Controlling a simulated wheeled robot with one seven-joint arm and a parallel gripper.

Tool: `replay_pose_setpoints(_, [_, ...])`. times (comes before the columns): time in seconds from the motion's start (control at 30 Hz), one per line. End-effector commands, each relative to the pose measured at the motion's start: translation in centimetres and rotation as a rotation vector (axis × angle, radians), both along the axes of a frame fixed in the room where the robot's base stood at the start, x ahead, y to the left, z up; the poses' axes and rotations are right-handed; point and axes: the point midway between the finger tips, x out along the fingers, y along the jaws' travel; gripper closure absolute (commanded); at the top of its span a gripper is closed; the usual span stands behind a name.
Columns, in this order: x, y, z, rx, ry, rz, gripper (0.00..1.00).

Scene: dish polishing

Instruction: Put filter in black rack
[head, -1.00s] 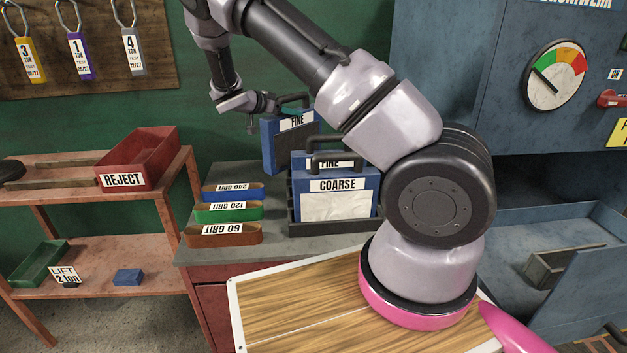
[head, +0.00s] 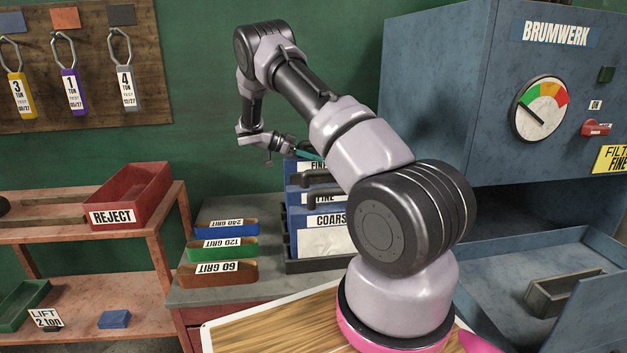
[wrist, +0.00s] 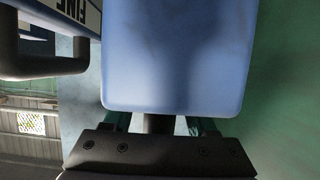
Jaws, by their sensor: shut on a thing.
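My gripper (head: 306,154) is shut on the handle of a blue filter labelled FINE (head: 299,172), behind the other filters. The held filter is at the back of the black rack (head: 312,266); its lower part is hidden, so I cannot tell whether it is seated. In front of it in the rack stand another FINE filter (head: 302,199) and a COARSE filter (head: 318,238), both with black handles. In the wrist view the held filter's blue side (wrist: 172,55) fills the middle above the gripper (wrist: 160,128), and a neighbouring filter (wrist: 68,14) is at left.
Brown, green and blue grit holders (head: 218,272) lie left of the rack on the grey bench. A red REJECT bin (head: 128,198) stands on the left shelf. A blue machine (head: 430,90) with an open tray is at right.

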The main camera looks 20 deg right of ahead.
Motion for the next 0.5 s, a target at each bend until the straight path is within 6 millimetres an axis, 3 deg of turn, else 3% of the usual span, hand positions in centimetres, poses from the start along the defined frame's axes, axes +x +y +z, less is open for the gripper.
replay_pose_setpoints(0.5, [0.1, 0.0, -5.0, -0.001, -0.003, 0.001, 1.00])
